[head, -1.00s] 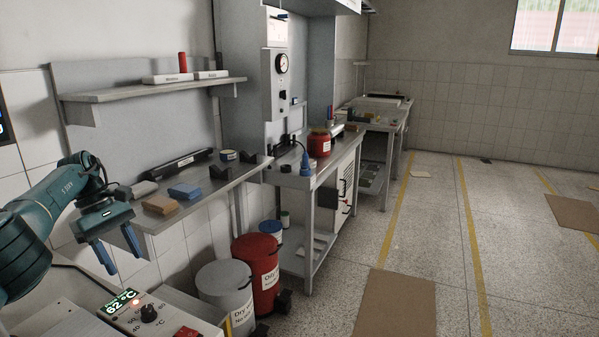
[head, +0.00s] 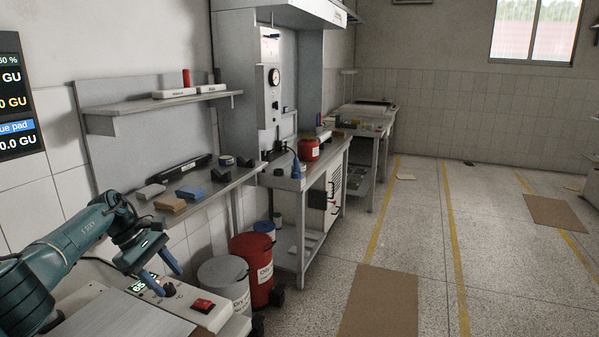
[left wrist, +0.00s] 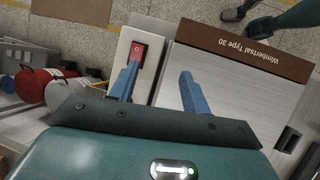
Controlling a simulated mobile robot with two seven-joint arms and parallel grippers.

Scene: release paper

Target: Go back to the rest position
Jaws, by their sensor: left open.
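My left gripper (head: 168,281) is open and empty, with its blue fingers angled down in front of the machine's control panel (head: 203,308). The panel has a lit display, a dark knob and a red switch. In the left wrist view, the two blue fingers (left wrist: 160,72) stand apart with nothing between them. One finger overlaps the white panel near its red switch (left wrist: 139,52); the other overlaps the grey plate (left wrist: 222,75). I cannot tell whether either finger touches. My right gripper is not in view.
The bench (head: 205,189) holds a brown block (head: 170,203) and a blue block (head: 190,191). A grey bin (head: 224,280) and a red bin (head: 254,265) stand beside the machine. A brown mat (head: 378,304) lies on the floor.

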